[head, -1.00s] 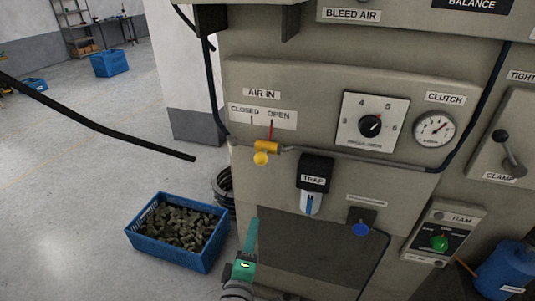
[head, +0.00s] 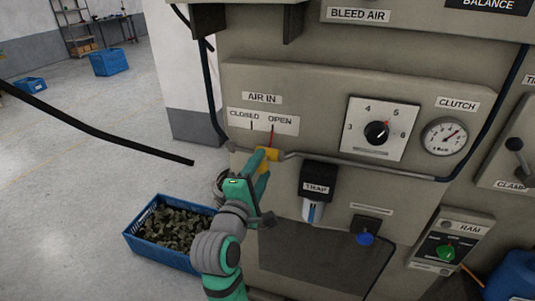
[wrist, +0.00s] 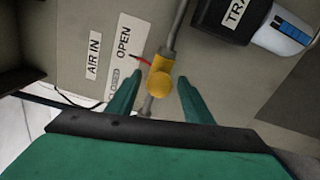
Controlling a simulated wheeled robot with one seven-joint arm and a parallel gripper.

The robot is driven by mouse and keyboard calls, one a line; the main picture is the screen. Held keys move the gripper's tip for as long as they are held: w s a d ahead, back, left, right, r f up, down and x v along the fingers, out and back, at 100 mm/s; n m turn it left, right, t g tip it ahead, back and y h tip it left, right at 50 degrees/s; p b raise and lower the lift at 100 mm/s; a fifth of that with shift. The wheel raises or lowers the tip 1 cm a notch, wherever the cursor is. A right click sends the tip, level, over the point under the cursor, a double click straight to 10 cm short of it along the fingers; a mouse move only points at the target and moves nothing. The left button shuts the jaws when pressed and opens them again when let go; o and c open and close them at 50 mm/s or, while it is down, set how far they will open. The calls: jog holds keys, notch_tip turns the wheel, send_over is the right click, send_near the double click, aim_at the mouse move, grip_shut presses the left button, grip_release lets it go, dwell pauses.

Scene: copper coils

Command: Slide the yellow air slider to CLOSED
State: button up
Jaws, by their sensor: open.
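The yellow air slider (head: 267,154) sits on a grey pipe under the AIR IN label, its red pointer at the OPEN mark. In the wrist view the slider and its round yellow knob (wrist: 159,80) lie between the two green fingers. My gripper (head: 262,172) is open just in front of the slider, with a finger to each side and gaps showing in the wrist view (wrist: 155,92). The CLOSED and OPEN plate (head: 263,122) is above; CLOSED is to the left of OPEN. In the head view my gripper hides the knob.
The TRAP unit (head: 317,190) with its clear bowl hangs close to the right of the slider. A black hose (head: 212,100) runs down left of the panel. A blue crate of scrap (head: 160,250) stands on the floor at lower left.

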aim_at(266, 158)
jog(key=x, duration=0.6)
jog(key=shift+w+d, duration=0.15)
jog(key=shift+w, duration=0.2)
jog(key=shift+c, duration=0.5)
